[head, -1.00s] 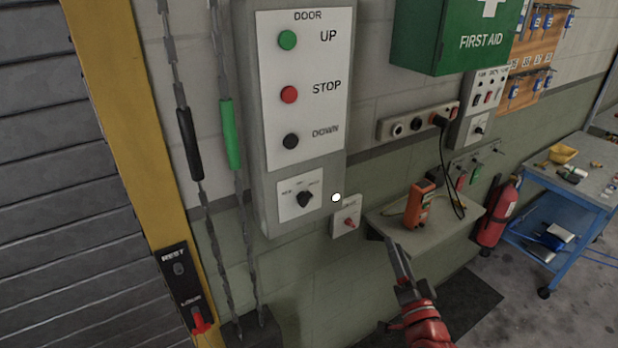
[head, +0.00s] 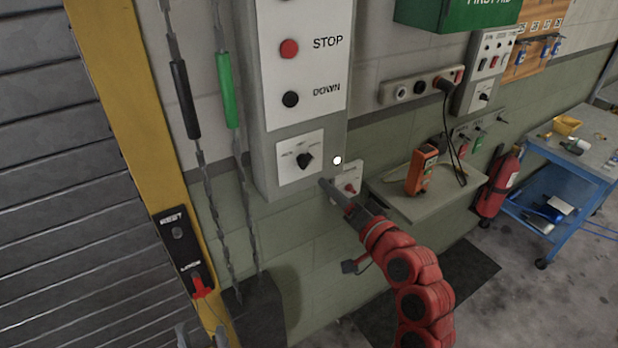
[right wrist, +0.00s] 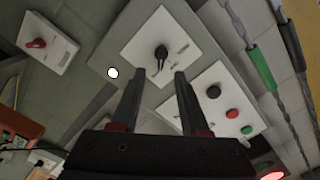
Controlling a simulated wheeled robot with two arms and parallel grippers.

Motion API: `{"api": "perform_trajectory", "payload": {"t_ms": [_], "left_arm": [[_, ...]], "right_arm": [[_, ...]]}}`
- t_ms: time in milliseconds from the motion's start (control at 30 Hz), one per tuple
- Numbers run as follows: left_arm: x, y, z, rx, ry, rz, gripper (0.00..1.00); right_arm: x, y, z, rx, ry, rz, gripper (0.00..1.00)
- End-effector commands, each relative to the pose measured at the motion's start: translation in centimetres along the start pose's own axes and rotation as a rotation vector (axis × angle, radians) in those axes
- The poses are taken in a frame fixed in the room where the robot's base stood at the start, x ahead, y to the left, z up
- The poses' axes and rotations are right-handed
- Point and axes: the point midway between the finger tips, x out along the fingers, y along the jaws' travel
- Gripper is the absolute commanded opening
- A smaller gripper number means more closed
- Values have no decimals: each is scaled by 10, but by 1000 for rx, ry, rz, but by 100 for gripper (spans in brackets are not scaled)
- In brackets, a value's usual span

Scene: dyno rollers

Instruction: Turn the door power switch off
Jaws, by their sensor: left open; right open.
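A grey door control panel (head: 258,150) hangs on the wall. Its lower white plate carries a black rotary knob (head: 305,161), with labels too small to read. A small white box with a red switch (head: 350,188) is mounted just right of it. My right gripper (head: 333,190) is open and empty, just below and right of the knob, partly covering the small box. In the right wrist view the knob (right wrist: 162,53) lies just beyond the open fingertips (right wrist: 158,76), apart from them; the red switch (right wrist: 37,43) is at upper left.
Two hanging chains with black (head: 185,98) and green (head: 227,90) handles are left of the panel. A shelf (head: 410,205) with an orange device (head: 422,170) and a fire extinguisher (head: 498,185) are on the right.

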Motion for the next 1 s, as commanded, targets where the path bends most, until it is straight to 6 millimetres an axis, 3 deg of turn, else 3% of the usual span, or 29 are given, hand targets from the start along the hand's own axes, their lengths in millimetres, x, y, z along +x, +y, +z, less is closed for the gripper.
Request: {"api": "perform_trajectory", "payload": {"t_ms": [33,200,500,933,1000], "left_arm": [[13,-1,-2,0,3,0,61],[29,-2,-5,0,2,0,61],[44,-2,-8,0,2,0,61],[46,-2,-8,0,2,0,61],[46,-2,-8,0,2,0,61]], "right_arm": [[12,-7,-4,-1,-5,1,45],[48,-7,-6,-1,-3,1,45],[90,-5,-5,-1,0,0,45],[99,-3,-3,-2,2,1,45],[99,-3,-3,-2,2,1,36]]}}
